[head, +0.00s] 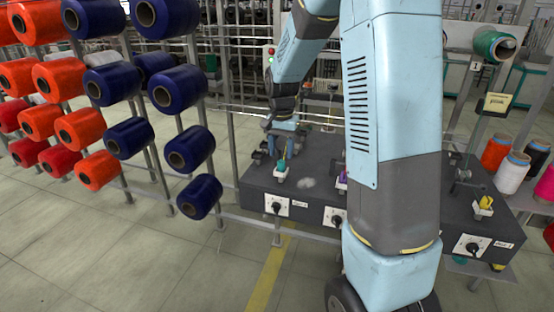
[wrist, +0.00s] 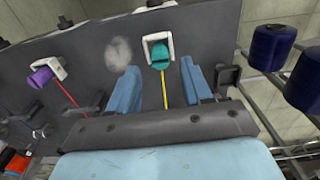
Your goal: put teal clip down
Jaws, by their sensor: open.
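The teal clip (wrist: 161,56) sits in a white U-shaped holder (wrist: 147,42) on the dark machine top in the wrist view. It also shows small in the head view (head: 281,166), near the left end of the machine. My gripper (wrist: 159,66) is open, with its blue fingers apart on either side of the clip's line. Clear gaps show between each finger and the clip, and nothing is held. In the head view my gripper (head: 284,126) is above and just behind the clip. Contact or exact height cannot be told.
A purple clip (wrist: 41,76) is in another holder, left in the wrist view. A yellow clip (head: 486,202) is at the machine's right end. Racks of navy bobbins (head: 179,89) and orange bobbins (head: 58,79) stand left. The grey machine top (head: 322,158) has free room beside the teal clip.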

